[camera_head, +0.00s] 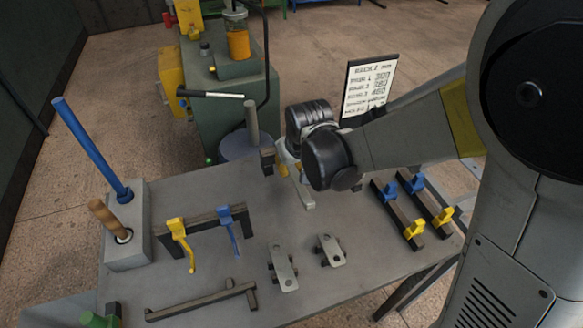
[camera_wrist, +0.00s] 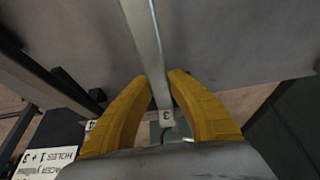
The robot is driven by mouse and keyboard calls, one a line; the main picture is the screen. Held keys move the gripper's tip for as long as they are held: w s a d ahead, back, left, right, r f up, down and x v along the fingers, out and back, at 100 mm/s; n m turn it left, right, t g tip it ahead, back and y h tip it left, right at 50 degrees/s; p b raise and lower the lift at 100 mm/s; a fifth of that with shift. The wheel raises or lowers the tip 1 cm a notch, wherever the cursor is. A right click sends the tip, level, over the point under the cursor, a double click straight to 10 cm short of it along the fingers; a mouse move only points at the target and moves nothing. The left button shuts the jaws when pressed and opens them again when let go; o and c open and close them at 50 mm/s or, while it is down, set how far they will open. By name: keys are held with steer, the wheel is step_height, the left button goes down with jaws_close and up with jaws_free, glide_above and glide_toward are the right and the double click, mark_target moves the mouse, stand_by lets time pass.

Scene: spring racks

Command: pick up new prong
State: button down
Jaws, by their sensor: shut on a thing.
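My gripper (camera_wrist: 161,84) has yellow fingers closed on both sides of a long pale grey metal bar (camera_wrist: 145,32), which looks like the prong. In the head view my gripper (camera_head: 290,168) is at the back of the grey table, partly hidden behind my wrist. The bar's lower end (camera_head: 307,199) shows beneath it, near the table top. I cannot tell whether the bar touches the table.
The table (camera_head: 200,268) carries a rack with yellow (camera_head: 178,238) and blue (camera_head: 229,226) hooks. Two grey plates (camera_head: 283,268) lie in front. Dark rails with yellow and blue clips (camera_head: 408,215) are at right. A block with upright rods (camera_head: 127,249) stands left. A sign (camera_head: 368,86) stands behind.

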mark_target(292, 166)
step_height(292, 166, up, 5)
steer(key=shift+d+f+p, duration=0.1)
steer(key=shift+f+p, duration=0.1)
steer(key=shift+p, duration=1.05)
steer(key=d+r+p, duration=0.1)
steer(key=d+r, duration=0.1)
steer(key=d, duration=0.1)
steer(key=d+r+p, duration=0.1)
steer(key=d+r, duration=0.1)
steer(key=d, duration=0.2)
steer(key=d+r+p, duration=0.1)
steer(key=d+r, duration=0.1)
steer(key=d, duration=0.2)
steer(key=shift+s+d+r+p, duration=0.15)
steer(key=shift+s+d+p, duration=0.1)
steer(key=shift+p, duration=0.15)
steer(key=c, duration=2)
jaws_free()
jaws_close()
steer(key=shift+s+d+p, duration=0.2)
steer(key=shift+s+d, duration=0.1)
steer(key=shift+s, duration=0.7)
steer(key=shift+s+d+p, duration=0.15)
steer(key=shift+s+d, duration=0.1)
steer(key=shift+s, duration=0.8)
steer(key=shift+s+d+p, duration=0.2)
steer(key=shift+s+d, duration=0.1)
steer(key=shift+s, duration=0.7)
